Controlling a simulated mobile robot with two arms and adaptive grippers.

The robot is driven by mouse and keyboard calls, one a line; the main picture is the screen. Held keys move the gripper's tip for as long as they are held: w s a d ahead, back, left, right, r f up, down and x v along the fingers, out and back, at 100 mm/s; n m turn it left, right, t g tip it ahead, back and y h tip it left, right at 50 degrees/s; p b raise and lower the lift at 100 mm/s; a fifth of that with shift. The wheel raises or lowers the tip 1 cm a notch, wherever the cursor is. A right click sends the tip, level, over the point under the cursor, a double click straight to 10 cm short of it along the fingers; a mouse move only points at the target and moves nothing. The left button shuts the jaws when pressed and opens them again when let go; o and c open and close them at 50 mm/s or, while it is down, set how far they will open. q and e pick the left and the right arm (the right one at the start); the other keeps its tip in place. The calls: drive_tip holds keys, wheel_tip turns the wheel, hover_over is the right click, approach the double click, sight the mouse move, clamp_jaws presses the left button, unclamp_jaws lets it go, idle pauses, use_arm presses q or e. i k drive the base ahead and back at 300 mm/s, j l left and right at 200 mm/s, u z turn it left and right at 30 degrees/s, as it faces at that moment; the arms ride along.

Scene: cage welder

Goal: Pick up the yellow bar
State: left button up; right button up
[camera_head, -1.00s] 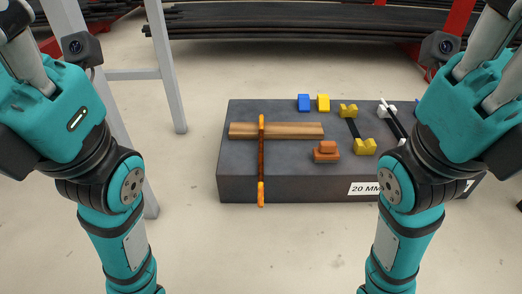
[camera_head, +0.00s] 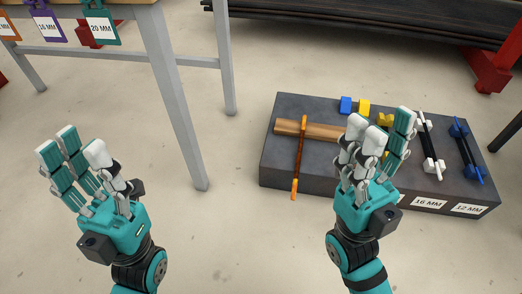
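The yellow-ended bar (camera_head: 385,118) lies on the dark block (camera_head: 282,160) and is mostly hidden behind my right gripper. Only a yellow end and a bit of yellow lower down show. My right gripper (camera_head: 381,132) is open, fingers up, in front of the block in this view. I cannot tell its gap to the bar. I see nothing held in it. My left gripper (camera_head: 74,156) is open and empty over the floor at the left, well apart from the block.
An orange-ended bar (camera_head: 301,150) crosses a wooden piece (camera_head: 288,127). Blue (camera_head: 346,105) and yellow (camera_head: 364,108) blocks sit at the back. White (camera_head: 430,147) and blue-ended (camera_head: 467,151) bars lie at right. A grey-legged table (camera_head: 172,95) with hanging labels stands at left.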

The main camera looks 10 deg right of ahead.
sight(303, 122)
drive_tip(key=i+l+u, duration=0.1)
drive_tip(key=l+u, duration=0.25)
drive_tip(key=u, duration=0.15)
drive_tip(key=l+u, duration=0.35)
drive_tip(key=u, duration=0.15)
drive_tip(key=l+u, duration=0.45)
drive_tip(key=k+l+u, duration=0.1)
drive_tip(key=l, duration=0.35)
drive_tip(key=k+l, duration=0.1)
drive_tip(key=l, duration=0.3)
drive_tip(key=l+u, duration=0.15)
drive_tip(key=l, duration=0.3)
drive_tip(key=k+l+u, duration=0.1)
drive_tip(key=l, duration=0.3)
drive_tip(key=k, duration=0.1)
